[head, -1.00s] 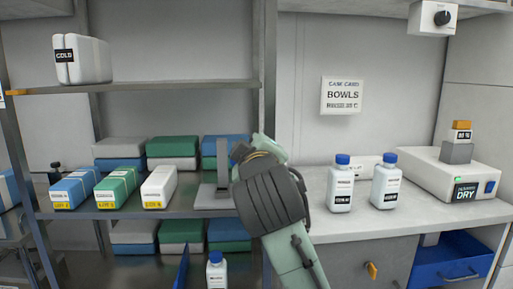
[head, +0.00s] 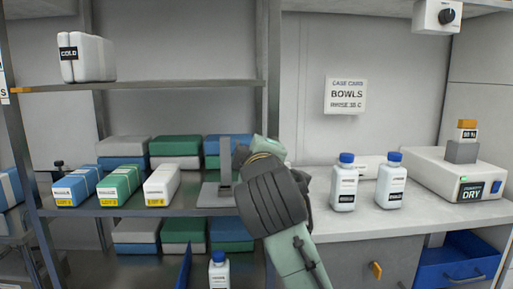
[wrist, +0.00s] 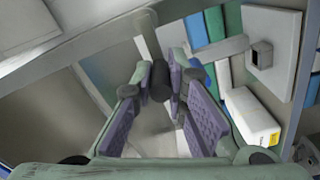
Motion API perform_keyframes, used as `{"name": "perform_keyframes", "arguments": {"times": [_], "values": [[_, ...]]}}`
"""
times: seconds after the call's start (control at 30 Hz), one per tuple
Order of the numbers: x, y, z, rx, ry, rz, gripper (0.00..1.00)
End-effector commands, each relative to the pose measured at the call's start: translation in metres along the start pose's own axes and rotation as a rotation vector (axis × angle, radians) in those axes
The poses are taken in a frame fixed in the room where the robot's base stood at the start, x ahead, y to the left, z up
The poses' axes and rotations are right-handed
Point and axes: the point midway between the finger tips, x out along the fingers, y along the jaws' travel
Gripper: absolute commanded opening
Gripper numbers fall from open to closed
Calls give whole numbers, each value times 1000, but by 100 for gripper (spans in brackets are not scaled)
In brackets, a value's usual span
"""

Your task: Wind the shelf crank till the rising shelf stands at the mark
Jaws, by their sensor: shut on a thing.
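My gripper (wrist: 160,90) is shut on a dark, round crank handle (wrist: 160,82) in the wrist view. A grey crank arm (wrist: 217,48) runs right from the handle to a square hub (wrist: 260,55) on a pale plate. In the head view my gripper (head: 268,150) is by the right shelf post, its fingertips hidden behind my wrist. A grey upright and base (head: 215,195) stand just left of it. I cannot tell which marking is the mark.
Blue, green and white boxes (head: 118,184) stand on the middle shelf (head: 110,211), close left of my arm. Two blue-capped bottles (head: 343,188) stand on the counter to the right. Another bottle (head: 219,272) stands below. A blue drawer (head: 455,265) is open at lower right.

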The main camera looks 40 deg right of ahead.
Motion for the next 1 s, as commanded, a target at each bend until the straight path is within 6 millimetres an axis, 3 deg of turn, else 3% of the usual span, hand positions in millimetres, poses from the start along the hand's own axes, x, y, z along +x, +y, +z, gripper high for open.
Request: {"name": "perform_keyframes", "arguments": {"times": [0.03,0.07,0.37,0.73,0.87,1.0], "values": [[0,0,0,0,0,-1,0],[0,0,0,0,0,-1,15],[0,0,0,1,0,0,34],[-5,0,0,1,1,2,34],[-24,1,0,1,1,3,34],[-54,1,-1,1,2,5,34]]}}
